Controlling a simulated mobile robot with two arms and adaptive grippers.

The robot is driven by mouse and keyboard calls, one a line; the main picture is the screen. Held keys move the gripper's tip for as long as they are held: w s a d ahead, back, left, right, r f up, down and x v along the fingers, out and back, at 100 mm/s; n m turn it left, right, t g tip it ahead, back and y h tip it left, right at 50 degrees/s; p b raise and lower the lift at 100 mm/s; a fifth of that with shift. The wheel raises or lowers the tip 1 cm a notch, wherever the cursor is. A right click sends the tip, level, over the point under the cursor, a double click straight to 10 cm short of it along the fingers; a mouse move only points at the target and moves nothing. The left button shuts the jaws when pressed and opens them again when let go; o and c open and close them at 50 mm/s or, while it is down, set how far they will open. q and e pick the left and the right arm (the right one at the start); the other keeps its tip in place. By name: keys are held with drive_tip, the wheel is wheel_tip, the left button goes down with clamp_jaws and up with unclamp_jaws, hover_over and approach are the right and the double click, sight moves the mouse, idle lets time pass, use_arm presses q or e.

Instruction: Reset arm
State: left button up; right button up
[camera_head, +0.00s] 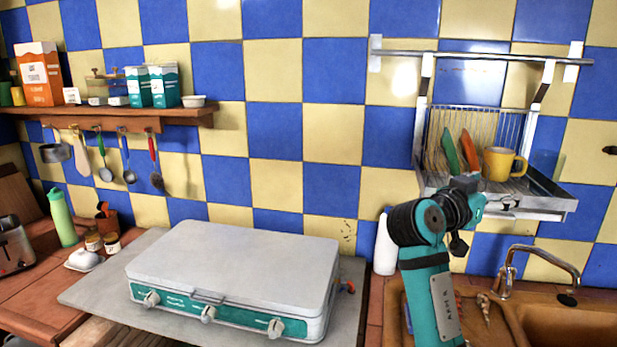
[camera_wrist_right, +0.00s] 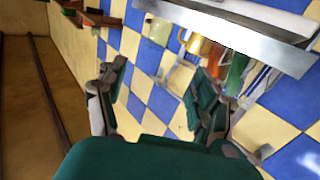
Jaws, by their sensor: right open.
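My right arm rises from the bottom right in the head view, teal with black joints. Its gripper (camera_head: 470,200) is in front of the lower left edge of the dish rack, small and partly hidden by its own wrist. In the right wrist view the two dark fingers of the right gripper (camera_wrist_right: 158,100) stand wide apart with only tiled wall between them. The gripper is open and empty. My left gripper is in neither view.
A wall dish rack (camera_head: 560,200) holds a yellow mug (camera_head: 498,163) and plates, close to the right gripper. A closed stove (camera_head: 235,262) stands left of the arm. A white bottle (camera_head: 385,247) and a sink faucet (camera_head: 540,250) flank the arm.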

drive_tip(key=s+a+f+n+y, duration=0.1)
drive_tip(key=s+f+n+y, duration=0.15)
drive_tip(key=f, duration=0.75)
drive_tip(key=s+a+f+n+y, duration=0.1)
drive_tip(key=s+f+n+y, duration=0.2)
drive_tip(key=f, duration=0.8)
drive_tip(key=s+a+f+n+y, duration=0.25)
drive_tip(key=s+f, duration=0.25)
drive_tip(key=f, duration=0.5)
drive_tip(key=s+a+f+n+g+y, duration=0.25)
drive_tip(key=s+f, duration=0.25)
drive_tip(key=s, duration=0.4)
drive_tip(key=s+a+f+n+g+y, duration=0.1)
drive_tip(key=s+a+f+y, duration=0.3)
drive_tip(key=s, duration=0.5)
drive_tip(key=s+a+f+n+g+y, duration=0.1)
drive_tip(key=s+a+f+n+g, duration=0.15)
drive_tip(key=s+f, duration=0.5)
drive_tip(key=s+f+g, duration=0.1)
drive_tip(key=s+f, duration=0.2)
drive_tip(key=f, duration=2.2)
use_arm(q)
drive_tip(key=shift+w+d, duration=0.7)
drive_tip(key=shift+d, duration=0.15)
use_arm(e)
drive_tip(key=s+d+f+g, duration=0.1)
drive_tip(key=s+d+f, duration=0.2)
drive_tip(key=s+f, duration=1.1)
drive_tip(key=shift+s+f, duration=0.3)
drive_tip(key=shift+s, duration=0.8)
